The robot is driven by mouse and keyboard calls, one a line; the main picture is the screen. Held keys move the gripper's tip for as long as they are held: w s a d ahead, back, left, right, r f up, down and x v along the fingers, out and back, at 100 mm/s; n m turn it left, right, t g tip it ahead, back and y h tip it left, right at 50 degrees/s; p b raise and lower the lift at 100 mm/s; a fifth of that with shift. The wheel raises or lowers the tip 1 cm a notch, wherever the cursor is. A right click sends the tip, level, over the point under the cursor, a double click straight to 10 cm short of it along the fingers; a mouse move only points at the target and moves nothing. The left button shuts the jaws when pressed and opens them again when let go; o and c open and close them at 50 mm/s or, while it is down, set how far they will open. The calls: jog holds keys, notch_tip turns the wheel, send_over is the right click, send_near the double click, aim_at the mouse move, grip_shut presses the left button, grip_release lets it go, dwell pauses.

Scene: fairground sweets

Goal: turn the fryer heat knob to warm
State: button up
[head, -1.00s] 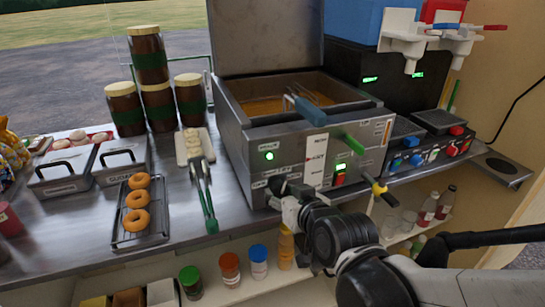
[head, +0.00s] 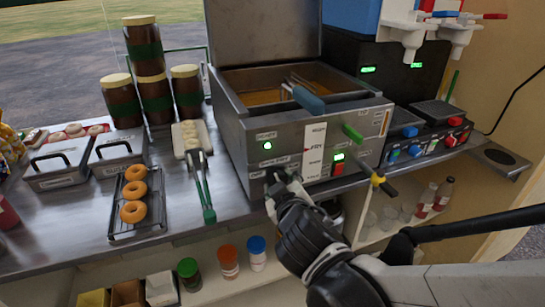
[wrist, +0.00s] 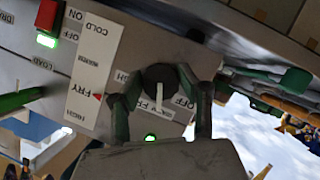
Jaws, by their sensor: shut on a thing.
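The fryer (head: 235,140) is a steel box on the counter with its lid up. My gripper (head: 279,186) is at the lower left of its front panel. In the wrist view my gripper (wrist: 160,92) has its two dark fingers on either side of a round black knob (wrist: 160,76), shut on it. The scale (head: 315,152) also shows in the head view.
A green lit lamp (head: 268,145), a red switch (head: 338,168), a green lever (head: 352,133) and a yellow-collared handle (head: 378,181) are on the panel. Tongs (head: 204,190) and a doughnut rack (head: 118,215) lie to the left. Shelves with bottles are below.

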jog(key=shift+n, duration=0.3)
jog(key=o, duration=1.1)
jog(key=shift+s, duration=0.15)
jog(key=shift+v, duration=5.85)
jog(key=s+d+r+m+g+p, duration=0.1)
jog(key=d+m+g+p, duration=0.1)
jog(key=d, duration=0.2)
jog(key=s+d+m+g+p, duration=0.1)
jog(key=d+m+g+p, duration=0.1)
jog(key=d, duration=0.3)
jog(key=s+d+r+m+g+h+p, duration=0.1)
jog(key=d+m+g+p, duration=0.2)
jog(key=d+m, duration=0.1)
jog(key=shift+s+d+r, duration=0.1)
jog(key=shift+d+r, duration=0.25)
jog(key=shift+d, duration=0.1)
